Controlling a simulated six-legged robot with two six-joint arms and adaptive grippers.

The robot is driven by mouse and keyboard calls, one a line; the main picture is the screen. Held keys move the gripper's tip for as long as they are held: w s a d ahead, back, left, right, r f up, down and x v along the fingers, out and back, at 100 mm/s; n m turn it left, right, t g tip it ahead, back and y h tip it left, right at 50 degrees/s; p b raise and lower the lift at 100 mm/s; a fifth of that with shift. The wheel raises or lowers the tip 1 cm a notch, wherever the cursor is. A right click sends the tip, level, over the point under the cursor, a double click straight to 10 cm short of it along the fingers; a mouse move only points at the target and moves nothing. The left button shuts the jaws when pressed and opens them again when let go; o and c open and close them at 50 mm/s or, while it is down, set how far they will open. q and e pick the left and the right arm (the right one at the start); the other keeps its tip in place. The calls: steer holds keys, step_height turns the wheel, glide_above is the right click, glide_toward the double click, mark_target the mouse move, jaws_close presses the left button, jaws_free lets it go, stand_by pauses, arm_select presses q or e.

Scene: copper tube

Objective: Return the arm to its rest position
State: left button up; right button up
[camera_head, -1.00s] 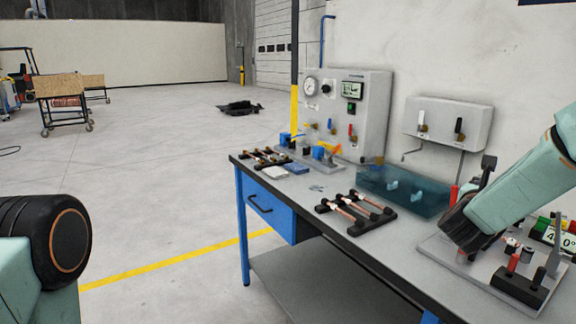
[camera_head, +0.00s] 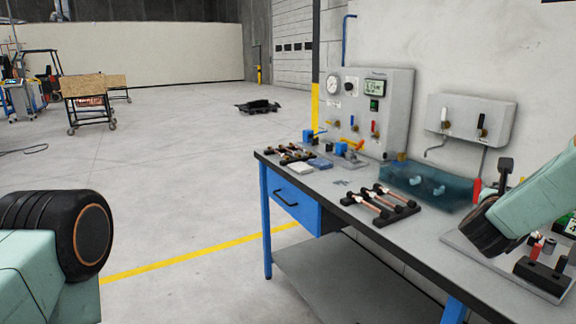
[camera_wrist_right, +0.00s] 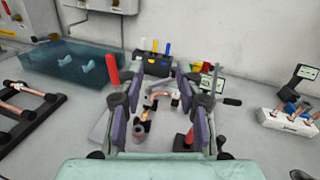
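My right arm comes in from the right in the head view, over the right end of the workbench (camera_head: 345,238). Its gripper is hard to make out there. In the right wrist view my right gripper (camera_wrist_right: 160,90) has its two purple-padded fingers wide apart. A short copper-coloured piece (camera_wrist_right: 162,96) shows through the gap, beyond the fingers; I see no finger touching it. A black rack with copper tubes (camera_head: 381,206) lies on the bench and shows partly in the wrist view (camera_wrist_right: 22,108). Of my left arm only a link and dark joint show; its gripper is out of view.
A translucent blue tank (camera_head: 430,187) stands behind the rack. A grey gauge panel (camera_head: 370,108) stands at the back. A fixture board with tools (camera_head: 500,255) lies beneath my right arm. In the wrist view a white block (camera_wrist_right: 290,122) stands right.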

steer(key=s+a+f+n+g+y+b, duration=0.1)
steer(key=s+a+f+n+y, duration=0.25)
steer(key=a+f+n, duration=0.45)
steer(key=s+a+f+n+y+b, duration=0.1)
steer(key=s+a+f+n+y, duration=0.25)
steer(key=f+n, duration=0.8)
steer(key=s+a+f+n+g+y+b, duration=0.1)
steer(key=s+a+f+n+y, duration=0.25)
steer(key=a+f+n, duration=0.6)
steer(key=s+a+f+n+g+y+b, duration=0.1)
steer(key=s+f+n, duration=0.4)
steer(key=s, duration=0.5)
steer(key=s+a+f+n+g+y+b, duration=0.1)
steer(key=s+a+f+n+g+b, duration=0.2)
steer(key=s+f, duration=0.4)
steer(key=s+a+f+n+g+y+b, duration=0.1)
steer(key=s+a+f+n+g+b, duration=0.2)
steer(key=s+f+n, duration=0.4)
steer(key=s+a+g, duration=0.1)
steer(key=s+g, duration=0.1)
steer(key=s, duration=0.6)
steer(key=shift+s, duration=0.15)
